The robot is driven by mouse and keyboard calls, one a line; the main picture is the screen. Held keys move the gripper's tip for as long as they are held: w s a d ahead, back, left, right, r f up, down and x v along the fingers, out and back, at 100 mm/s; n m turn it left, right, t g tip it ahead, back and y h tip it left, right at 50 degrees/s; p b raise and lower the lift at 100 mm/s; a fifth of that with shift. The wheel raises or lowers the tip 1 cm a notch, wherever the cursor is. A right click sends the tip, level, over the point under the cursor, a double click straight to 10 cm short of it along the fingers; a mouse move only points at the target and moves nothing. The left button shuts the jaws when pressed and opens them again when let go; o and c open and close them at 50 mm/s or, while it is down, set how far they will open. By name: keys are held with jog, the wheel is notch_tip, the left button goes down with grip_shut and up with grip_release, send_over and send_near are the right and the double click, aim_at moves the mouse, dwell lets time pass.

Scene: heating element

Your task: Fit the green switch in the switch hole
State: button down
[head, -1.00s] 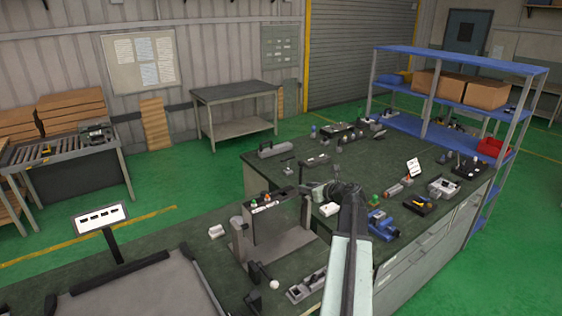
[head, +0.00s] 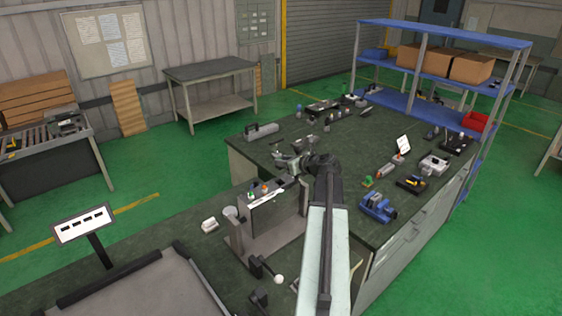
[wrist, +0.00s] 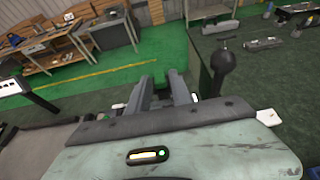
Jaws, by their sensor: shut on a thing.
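A dark upright panel (head: 277,201) on a grey stand is left of my arm. Its top holds small coloured parts, one green (head: 251,195) and one orange (head: 264,187). I cannot tell which opening is the switch hole. My gripper (head: 291,160) is just behind and above the panel's top right end. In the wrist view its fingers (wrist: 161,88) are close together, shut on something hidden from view. I cannot make out whether this is the green switch. Another small green piece (head: 368,181) lies on the bench right of my arm.
Beside the fingers in the wrist view is a black ball knob (wrist: 222,62). A white-knobbed lever (head: 278,279) stands in front of the panel. Blue (head: 377,208) and black devices crowd the dark bench (head: 365,150) at right. A sign stand (head: 84,226) is at left.

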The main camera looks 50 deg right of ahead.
jog(key=b, duration=0.6)
send_over(284, 185)
jog(key=shift+a+f, duration=0.15)
jog(key=shift+f, duration=2.8)
jog(key=shift+f+b, duration=1.65)
jog(key=shift+f, duration=0.05)
jog(key=c, duration=1.1)
grip_release()
jog(key=p+v, duration=0.3)
jog(key=v, duration=0.4)
jog(key=shift+s+r, duration=0.2)
jog(key=shift+s, duration=0.15)
